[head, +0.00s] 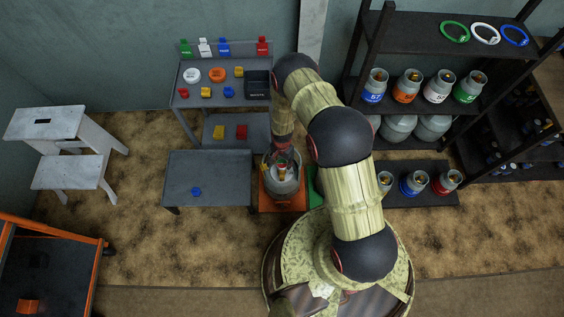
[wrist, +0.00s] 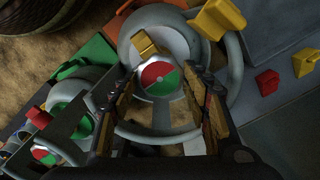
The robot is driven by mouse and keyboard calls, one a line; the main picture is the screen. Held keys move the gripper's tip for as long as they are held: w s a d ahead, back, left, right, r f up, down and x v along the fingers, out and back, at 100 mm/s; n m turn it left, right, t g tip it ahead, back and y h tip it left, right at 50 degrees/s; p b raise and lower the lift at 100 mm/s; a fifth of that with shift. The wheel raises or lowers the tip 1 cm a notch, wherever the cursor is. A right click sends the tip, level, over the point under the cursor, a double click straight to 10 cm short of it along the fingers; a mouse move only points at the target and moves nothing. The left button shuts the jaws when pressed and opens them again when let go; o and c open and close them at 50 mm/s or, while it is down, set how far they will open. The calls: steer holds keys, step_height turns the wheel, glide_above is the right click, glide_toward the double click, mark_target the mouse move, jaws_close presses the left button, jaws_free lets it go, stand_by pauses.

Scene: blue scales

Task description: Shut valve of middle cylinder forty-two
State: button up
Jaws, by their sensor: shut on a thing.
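A grey gas cylinder (head: 284,188) stands upright on an orange base below my arm in the head view. In the wrist view the same cylinder (wrist: 133,47) has a round red-and-green valve disc (wrist: 158,79) on top. My gripper (wrist: 160,84) has one finger on each side of this disc and is shut on it. Its fingers also show above the cylinder in the head view (head: 282,163). A second cylinder (wrist: 72,92) with a red-and-green disc is at left in the wrist view. No number forty-two is readable, and my arm hides part of the row.
A grey low table (head: 225,180) with a blue piece stands left of the cylinder. A dark shelf (head: 400,108) holds several cylinders at right. A yellow part (wrist: 218,18) sits close to the gripped valve.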

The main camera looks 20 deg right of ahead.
mark_target(282, 163)
stand_by(0.3)
steer(key=o, duration=1.1)
steer(key=shift+o, duration=0.3)
step_height(282, 163, up, 12)
stand_by(0.4)
